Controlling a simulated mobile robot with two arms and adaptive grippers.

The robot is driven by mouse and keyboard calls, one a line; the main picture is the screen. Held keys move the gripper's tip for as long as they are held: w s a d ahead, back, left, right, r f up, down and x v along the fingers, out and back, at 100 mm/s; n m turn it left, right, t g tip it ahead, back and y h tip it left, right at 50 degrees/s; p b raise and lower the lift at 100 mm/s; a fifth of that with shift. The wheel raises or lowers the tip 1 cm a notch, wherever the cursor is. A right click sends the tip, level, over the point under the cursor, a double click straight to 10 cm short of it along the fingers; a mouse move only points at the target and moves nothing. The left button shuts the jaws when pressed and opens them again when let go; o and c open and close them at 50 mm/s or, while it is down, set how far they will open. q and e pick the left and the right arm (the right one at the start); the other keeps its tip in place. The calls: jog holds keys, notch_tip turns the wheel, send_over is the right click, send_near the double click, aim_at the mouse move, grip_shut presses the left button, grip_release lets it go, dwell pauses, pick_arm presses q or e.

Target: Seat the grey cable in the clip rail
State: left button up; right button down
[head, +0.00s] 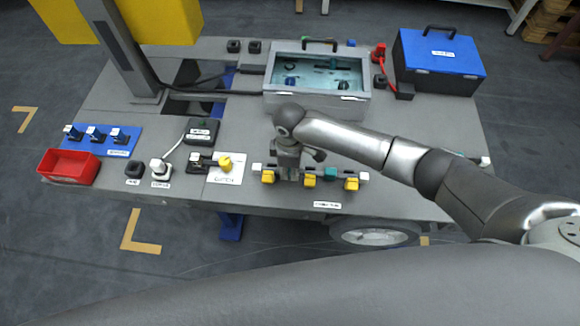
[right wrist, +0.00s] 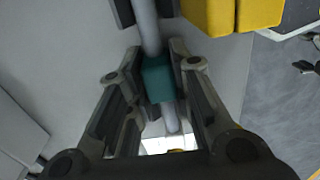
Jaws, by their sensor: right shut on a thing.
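The grey cable shows in the right wrist view (right wrist: 146,27) as a pale grey rod with a teal sleeve (right wrist: 158,78). In the head view a white end (head: 364,176) and another teal sleeve (head: 330,173) show. The clip rail's yellow clips (head: 309,181) stand in a row at the table's front; yellow also shows in the right wrist view (right wrist: 208,14). My right gripper (head: 288,175) is shut on the cable at a teal sleeve, between the left and middle clips. Whether the cable sits in the clips cannot be told. My left gripper is out of view.
A grey box with a clear top (head: 318,101) and a blue case (head: 438,64) stand behind. A red bin (head: 68,168), a blue connector board (head: 100,140) and a white card (head: 226,172) are to the left. The table's front edge is close to the rail.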

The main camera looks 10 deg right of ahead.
jog(key=shift+f+b, duration=0.3)
jog(key=shift+f, duration=0.4)
jog(key=c, duration=1.2)
grip_release()
jog(key=o, duration=0.8)
jog(key=shift+p, duration=0.45)
notch_tip(320, 180, up, 7)
jog(key=p, duration=0.7)
jog(key=shift+p, duration=0.35)
